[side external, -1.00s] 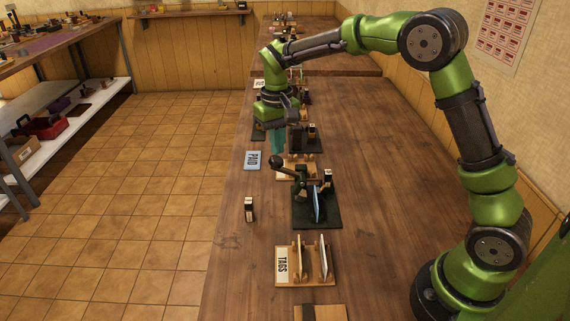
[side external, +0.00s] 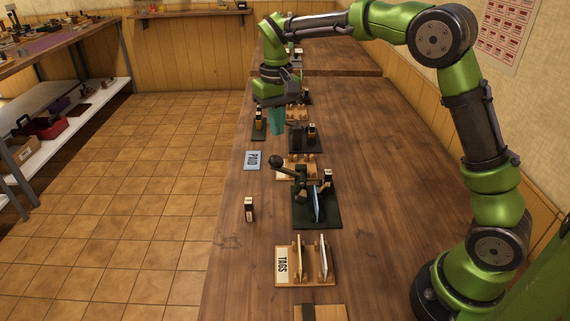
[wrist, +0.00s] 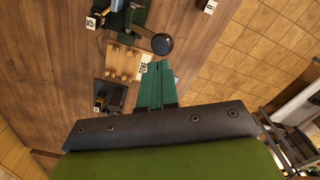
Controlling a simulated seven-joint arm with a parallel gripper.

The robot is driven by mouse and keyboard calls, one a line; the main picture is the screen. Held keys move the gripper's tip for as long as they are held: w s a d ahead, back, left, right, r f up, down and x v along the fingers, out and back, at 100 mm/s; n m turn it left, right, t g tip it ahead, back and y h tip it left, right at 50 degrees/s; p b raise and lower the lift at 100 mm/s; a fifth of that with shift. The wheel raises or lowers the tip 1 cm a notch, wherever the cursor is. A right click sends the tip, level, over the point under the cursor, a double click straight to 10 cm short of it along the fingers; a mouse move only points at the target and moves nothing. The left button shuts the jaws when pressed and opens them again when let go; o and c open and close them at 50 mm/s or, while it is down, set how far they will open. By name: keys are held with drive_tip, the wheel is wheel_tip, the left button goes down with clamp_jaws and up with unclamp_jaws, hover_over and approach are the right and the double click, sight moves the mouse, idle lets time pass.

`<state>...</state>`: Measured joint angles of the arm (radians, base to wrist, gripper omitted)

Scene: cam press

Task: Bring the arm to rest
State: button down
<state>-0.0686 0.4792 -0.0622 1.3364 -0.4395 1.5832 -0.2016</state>
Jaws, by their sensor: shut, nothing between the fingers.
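My gripper (side external: 276,124) hangs above the far part of the wooden bench, pointing down, with its teal fingers shut and nothing between them. In the wrist view the teal fingers (wrist: 157,86) lie side by side. The cam press (side external: 316,206) stands on a dark base nearer the camera, with its black-knobbed lever (side external: 277,162) tilted to the left. A thin bluish plate stands upright in the press. The black knob (wrist: 162,44) also shows in the wrist view. My gripper is apart from the press and touches nothing that I can see.
A PAID card (side external: 253,160) lies near the bench's left edge. A small black and tan block (side external: 249,209) stands closer. A TAGS rack (side external: 306,281) holds upright tags at the front. A second dark stand (side external: 306,146) is below my gripper. The bench's right side is clear.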

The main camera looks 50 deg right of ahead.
drive_tip(key=shift+w+f, duration=0.1)
drive_tip(key=shift+f, duration=0.15)
drive_tip(key=shift+s+a+f, duration=0.1)
drive_tip(key=shift+s+f, duration=0.3)
drive_tip(key=shift+f, duration=0.1)
drive_tip(key=s+a+r+t+y, duration=0.1)
drive_tip(key=s+r+t, duration=0.2)
drive_tip(key=s, duration=0.8)
drive_tip(key=s+a+r+m+t+y, duration=0.1)
drive_tip(key=s+r+t, duration=0.2)
drive_tip(key=s, duration=0.9)
drive_tip(key=shift+s+t, duration=0.15)
drive_tip(key=shift+t, duration=0.45)
